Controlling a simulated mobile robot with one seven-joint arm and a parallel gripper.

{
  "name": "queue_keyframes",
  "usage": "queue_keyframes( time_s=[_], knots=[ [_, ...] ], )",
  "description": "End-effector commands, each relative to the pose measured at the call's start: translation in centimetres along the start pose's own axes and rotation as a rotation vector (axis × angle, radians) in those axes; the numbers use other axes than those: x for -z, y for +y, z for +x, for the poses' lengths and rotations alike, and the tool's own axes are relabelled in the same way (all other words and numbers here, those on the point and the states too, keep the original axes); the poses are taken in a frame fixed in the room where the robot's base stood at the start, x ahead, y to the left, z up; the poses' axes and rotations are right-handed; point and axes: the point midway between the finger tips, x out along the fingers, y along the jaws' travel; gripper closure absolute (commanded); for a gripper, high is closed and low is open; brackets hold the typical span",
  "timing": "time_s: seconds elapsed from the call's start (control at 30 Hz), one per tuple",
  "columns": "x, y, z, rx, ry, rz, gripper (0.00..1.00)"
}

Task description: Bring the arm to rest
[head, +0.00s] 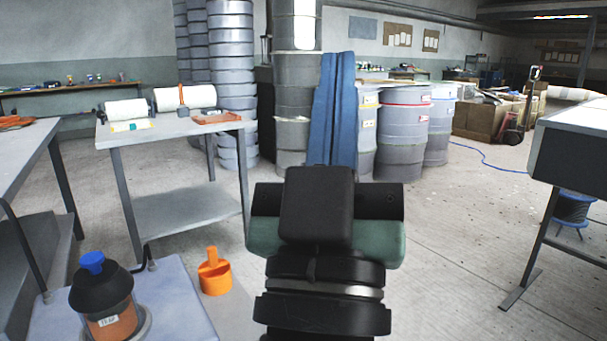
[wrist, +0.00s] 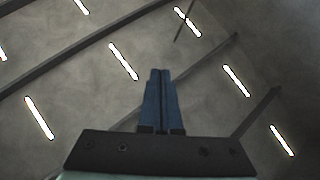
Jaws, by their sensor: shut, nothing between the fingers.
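My gripper (head: 337,62) points upward in front of me in the head view, on my raised arm. Its two blue fingers lie together with nothing held between them. The black wrist housing hides the base of the fingers in the head view. In the wrist view the gripper (wrist: 160,74) is seen against the ceiling, its fingers side by side and touching.
A bottle with a blue cap (head: 104,300) stands on a low surface at the front left, with an orange container (head: 214,272) beside it. A grey table (head: 165,133) holds rolls. Drums (head: 402,140) stand behind. A dark-sided table (head: 570,165) is at right. Floor between is open.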

Motion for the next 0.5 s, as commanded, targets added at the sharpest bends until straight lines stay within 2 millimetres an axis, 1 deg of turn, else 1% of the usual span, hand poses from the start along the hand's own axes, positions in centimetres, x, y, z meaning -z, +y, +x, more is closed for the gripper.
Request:
queue_keyframes(
  time_s=[0.03,0.13,0.17,0.2,0.37,0.5],
  knots=[
    [3.7,0.1,1.2,0.019,0.026,0.085,1.00],
    [8.7,-0.5,1.9,0.089,0.049,0.229,1.00],
    [9.6,-0.6,2.3,0.105,0.048,0.251,1.00],
    [9.8,-0.5,3.3,0.100,0.035,0.242,1.00],
    [12.3,-0.1,6.0,0.098,0.033,0.238,1.00],
    [15.1,0.2,8.9,0.098,0.032,0.237,1.00]
  ],
)
